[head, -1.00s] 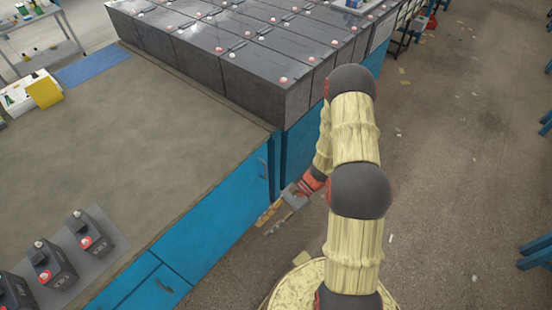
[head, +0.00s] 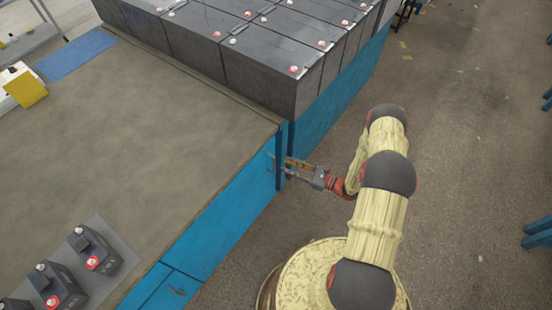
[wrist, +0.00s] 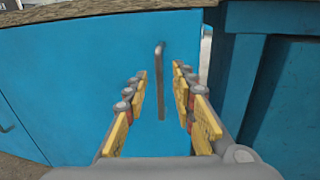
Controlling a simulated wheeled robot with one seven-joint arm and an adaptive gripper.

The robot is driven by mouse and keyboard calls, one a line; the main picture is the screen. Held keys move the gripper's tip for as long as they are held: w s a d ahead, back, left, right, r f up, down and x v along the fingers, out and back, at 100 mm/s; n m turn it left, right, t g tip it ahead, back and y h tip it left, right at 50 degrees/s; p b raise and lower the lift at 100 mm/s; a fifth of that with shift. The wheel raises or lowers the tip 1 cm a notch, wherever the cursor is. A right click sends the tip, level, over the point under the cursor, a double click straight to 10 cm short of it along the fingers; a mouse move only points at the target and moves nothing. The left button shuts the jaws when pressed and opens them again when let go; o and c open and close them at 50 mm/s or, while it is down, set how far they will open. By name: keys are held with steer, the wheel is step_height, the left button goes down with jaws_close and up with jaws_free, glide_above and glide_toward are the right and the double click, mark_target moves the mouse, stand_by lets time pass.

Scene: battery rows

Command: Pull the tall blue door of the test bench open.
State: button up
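The tall blue door (wrist: 80,80) of the test bench fills much of the wrist view; in the head view the blue front (head: 230,215) shows at a steep angle below the worktop. A grey upright bar handle (wrist: 160,85) is on the door near its right edge. My gripper (wrist: 160,70) is open, its yellow-padded fingers on the left and right of the handle with clear space on both sides. I cannot tell how deep the handle sits between them. In the head view my gripper (head: 278,162) reaches the bench front near its corner post.
A narrow light strip (wrist: 205,50) shows between the door edge and the blue frame (wrist: 235,75). Above is the worktop (head: 130,130) with several small batteries (head: 95,250) at the near left. Large dark batteries (head: 265,70) stand behind.

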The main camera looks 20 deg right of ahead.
mark_target(274, 160)
steer(key=b+x, duration=0.1)
steer(key=x, duration=0.6)
steer(key=shift+a, duration=0.1)
steer(key=shift+c, duration=0.5)
jaws_close()
stand_by(0.3)
